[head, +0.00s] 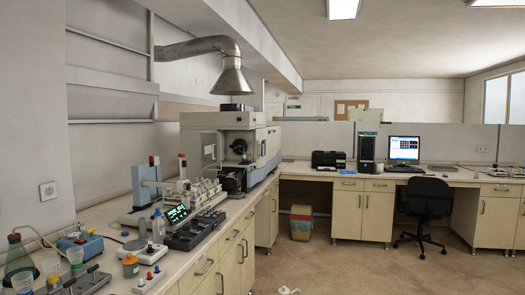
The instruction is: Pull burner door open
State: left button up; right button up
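The plasma spectrometer (262,148), a white and grey benchtop instrument, stands at the far end of the left counter, under a metal exhaust hood. Its burner compartment (240,147) faces the counter's near part and shows a dark round part inside or on its front. A pale panel with a small window (209,150) is at the left of this compartment. It may be the burner door, but at this size I cannot tell the door's edges, its handle or how far it stands open. Neither of my grippers can be made out in the head view.
An autosampler with racks (195,192), a black tray (195,231), bottles and a flask (18,258) crowd the left counter. Cabinets (232,262) run below it. A waste bin (301,222) and a black chair (426,200) stand farther back. The middle floor is mostly clear.

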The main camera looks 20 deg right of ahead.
aim_at(259, 133)
jog(key=i+l+z, duration=0.55)
jog(key=i+z, duration=0.2)
jog(key=i+l+z, duration=0.3)
jog(key=i+z, duration=0.15)
jog(key=i, duration=0.5)
jog(key=i+z, duration=0.5)
jog(key=i, duration=0.4)
jog(key=i+u, duration=0.1)
jog(key=i, duration=0.45)
jog(key=i+u, duration=0.15)
jog(key=i, duration=0.4)
jog(key=i+l+u, duration=0.1)
jog(key=i, duration=0.45)
jog(key=i+l+u, duration=0.15)
jog(key=i, duration=0.4)
